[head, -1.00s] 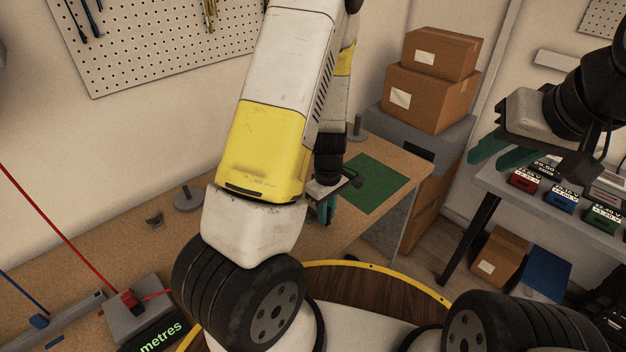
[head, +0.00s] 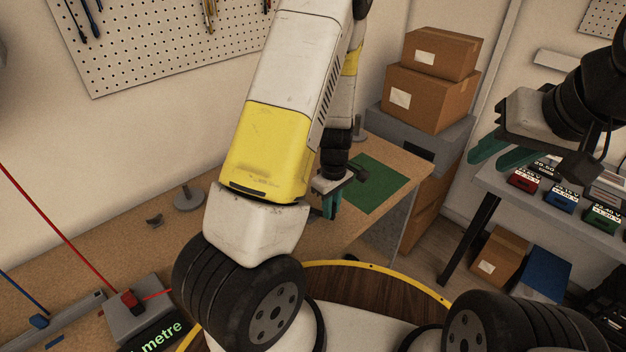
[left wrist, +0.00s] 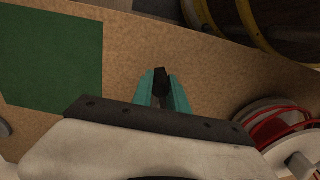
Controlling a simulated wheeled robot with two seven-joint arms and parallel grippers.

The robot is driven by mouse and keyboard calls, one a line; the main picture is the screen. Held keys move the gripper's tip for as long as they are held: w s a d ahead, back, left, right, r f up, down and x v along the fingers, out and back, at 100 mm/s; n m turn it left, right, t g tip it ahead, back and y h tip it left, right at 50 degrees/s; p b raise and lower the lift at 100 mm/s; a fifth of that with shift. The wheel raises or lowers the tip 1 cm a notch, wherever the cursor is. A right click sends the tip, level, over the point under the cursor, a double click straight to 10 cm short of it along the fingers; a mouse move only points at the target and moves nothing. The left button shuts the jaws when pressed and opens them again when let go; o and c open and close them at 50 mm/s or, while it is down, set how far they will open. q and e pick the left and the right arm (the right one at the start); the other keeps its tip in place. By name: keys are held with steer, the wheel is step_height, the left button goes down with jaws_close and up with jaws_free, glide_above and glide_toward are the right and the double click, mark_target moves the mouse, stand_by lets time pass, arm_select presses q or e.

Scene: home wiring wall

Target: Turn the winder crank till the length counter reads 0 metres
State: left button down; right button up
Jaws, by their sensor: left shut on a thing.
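My left gripper (head: 330,208) is over the bench. In the left wrist view its teal fingers (left wrist: 161,92) are shut on a small dark knob (left wrist: 161,80), which looks like the crank handle. The winder's reel (left wrist: 268,112), with red cable on it, shows at the lower right of that view. My own arm hides the winder in the head view. The length counter (head: 158,340) at the lower left shows green letters reading "metre"; its number is not visible. My right gripper (head: 503,155) is open and empty at the right.
A grey block (head: 137,308) with a red clip and red cable stands at the bench's left. A green mat (head: 378,180) lies at the bench's right end. Boxes (head: 430,98) are stacked beyond it.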

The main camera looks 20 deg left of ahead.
arm_select(q)
steer(key=shift+w, duration=0.15)
steer(key=shift+w+a, duration=0.1)
steer(key=shift+w, duration=0.9)
steer(key=shift+w+a, duration=0.2)
steer(key=shift+w, duration=0.3)
steer(key=shift+w+a, duration=0.15)
steer(key=shift+w, duration=0.3)
